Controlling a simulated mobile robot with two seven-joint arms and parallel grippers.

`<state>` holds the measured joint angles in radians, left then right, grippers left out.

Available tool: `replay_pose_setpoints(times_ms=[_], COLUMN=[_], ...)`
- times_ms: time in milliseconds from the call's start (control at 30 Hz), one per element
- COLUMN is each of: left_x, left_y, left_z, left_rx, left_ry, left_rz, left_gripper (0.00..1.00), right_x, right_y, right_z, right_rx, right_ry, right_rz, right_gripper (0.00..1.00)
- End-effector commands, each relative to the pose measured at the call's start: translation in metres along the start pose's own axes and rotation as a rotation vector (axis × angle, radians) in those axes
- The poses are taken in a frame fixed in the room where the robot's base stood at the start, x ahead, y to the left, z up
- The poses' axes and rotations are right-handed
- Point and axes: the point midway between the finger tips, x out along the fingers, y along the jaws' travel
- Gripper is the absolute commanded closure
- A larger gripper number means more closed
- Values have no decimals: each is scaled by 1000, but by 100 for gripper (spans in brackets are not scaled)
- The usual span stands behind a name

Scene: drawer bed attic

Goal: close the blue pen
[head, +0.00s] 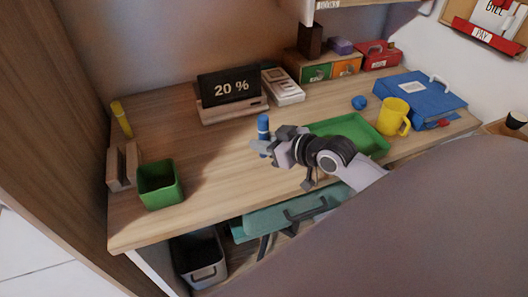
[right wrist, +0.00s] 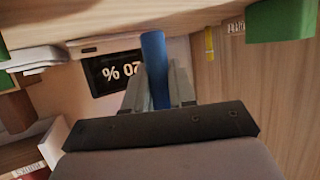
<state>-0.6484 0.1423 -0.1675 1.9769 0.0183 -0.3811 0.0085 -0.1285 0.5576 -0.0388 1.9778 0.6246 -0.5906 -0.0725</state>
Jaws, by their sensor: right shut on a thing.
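The blue pen (head: 263,124) stands upright over the middle of the desk, in the jaws of my right gripper (head: 264,147). Its dark blue upper part shows above the fingers in the head view; its lower part is largely hidden. In the right wrist view, the pen (right wrist: 154,62) runs between the two grey fingers of the gripper (right wrist: 158,90), which is shut on it. I cannot tell whether a separate cap is on the pen or where one lies. My left gripper is not in view.
A green tray (head: 358,129) lies just right of my right gripper. A tablet reading 20 % (head: 231,88) stands behind it. A green cup (head: 159,184), a wooden holder (head: 122,166) and a yellow marker (head: 121,119) are at the left. A yellow mug (head: 394,116) and blue binder (head: 420,95) are at the right.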

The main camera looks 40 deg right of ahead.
Motion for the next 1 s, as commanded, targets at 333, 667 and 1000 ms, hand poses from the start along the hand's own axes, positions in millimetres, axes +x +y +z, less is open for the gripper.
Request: replay_pose_setpoints(times_ms=[333,667,1000], left_x=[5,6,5], left_y=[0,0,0], left_z=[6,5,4], left_rx=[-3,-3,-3], left_ry=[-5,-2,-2], left_rz=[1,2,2], left_gripper=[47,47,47], right_x=[14,15,14], right_y=[-1,0,0], right_z=[34,37,36], right_rx=[1,2,1], right_ry=[-1,-2,-1], right_rz=[-1,-1,-1], right_gripper=[100,72,50])
